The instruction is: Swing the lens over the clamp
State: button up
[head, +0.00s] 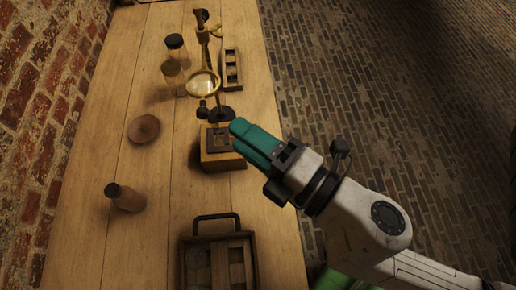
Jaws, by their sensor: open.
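The lens (202,84) is a round glass in a brass-coloured rim, carried on a jointed stand (203,30) with a dark round base. It sits toward the back of the bench, beyond a wooden block (221,162) with a dark fitting on top (219,140), which may be the clamp; its detail is too small to tell. The lens is not above this block in the picture. My gripper (240,127) has teal fingers and is open, just right of the block and partly in front of its right side. The gripper holds nothing that I can see.
A slotted wooden rack (238,87) is right of the stand. A round dish (144,128), brown bottle (126,198) and handled tray (188,262) lie nearer. The bench's left is mostly clear.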

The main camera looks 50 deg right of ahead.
jog(key=shift+s, duration=0.95)
jog(key=shift+a, duration=0.1)
